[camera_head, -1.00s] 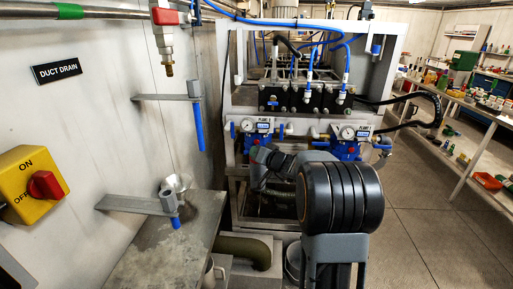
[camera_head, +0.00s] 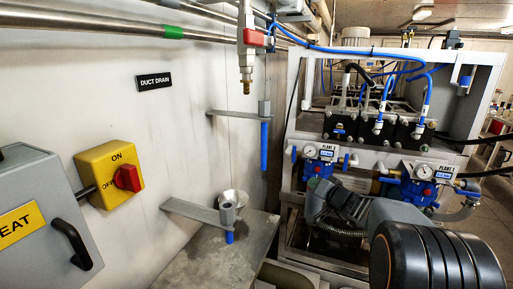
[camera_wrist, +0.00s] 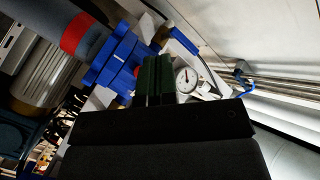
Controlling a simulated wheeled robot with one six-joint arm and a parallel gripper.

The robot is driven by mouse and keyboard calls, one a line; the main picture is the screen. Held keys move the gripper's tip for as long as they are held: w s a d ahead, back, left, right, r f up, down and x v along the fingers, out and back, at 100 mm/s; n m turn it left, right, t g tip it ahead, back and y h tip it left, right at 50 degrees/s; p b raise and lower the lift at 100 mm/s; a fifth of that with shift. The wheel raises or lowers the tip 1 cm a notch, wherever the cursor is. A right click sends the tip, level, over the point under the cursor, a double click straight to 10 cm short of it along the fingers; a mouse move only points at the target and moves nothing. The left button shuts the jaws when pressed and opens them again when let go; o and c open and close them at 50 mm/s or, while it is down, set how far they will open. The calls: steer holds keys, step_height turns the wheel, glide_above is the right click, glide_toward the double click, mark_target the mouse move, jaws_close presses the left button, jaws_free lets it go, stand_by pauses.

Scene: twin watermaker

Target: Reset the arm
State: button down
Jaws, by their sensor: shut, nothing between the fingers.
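My arm (camera_head: 435,260) stands at the lower right of the head view, its dark ribbed joint nearest. It reaches left in front of the pump frame. In the wrist view my gripper (camera_wrist: 153,75) shows two dark green fingers side by side, shut and empty. Beyond the fingers are a blue fitting (camera_wrist: 120,58) and a round white gauge (camera_wrist: 187,78). I cannot tell whether the fingers touch either. In the head view the gripper's tips are not clear against the pipework.
The machine frame (camera_head: 292,110) carries two blue gauge units, the left one (camera_head: 319,152) and the right one (camera_head: 418,186). On the left wall are a yellow switch box (camera_head: 100,170), a grey cabinet (camera_head: 40,215) and two brackets (camera_head: 195,212) jutting out. Floor shows at the far right.

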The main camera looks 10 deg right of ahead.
steer(key=s+a+f+g+y+p, duration=0.1)
steer(key=s+a+f+g+p, duration=0.15)
steer(key=s+a+g, duration=0.35)
steer(key=s+a+f+g+p, duration=0.1)
steer(key=s+a+f+g, duration=0.3)
steer(key=s, duration=0.4)
steer(key=s+a+r+n+g+h+p, duration=0.1)
steer(key=s+r+n+h+p, duration=0.3)
steer(key=s+r+p, duration=0.5)
steer(key=s+r+g+h, duration=0.1)
steer(key=s, duration=0.4)
steer(key=shift+a+n+h, duration=0.3)
steer(key=shift+a+n, duration=0.05)
steer(key=shift+n, duration=0.05)
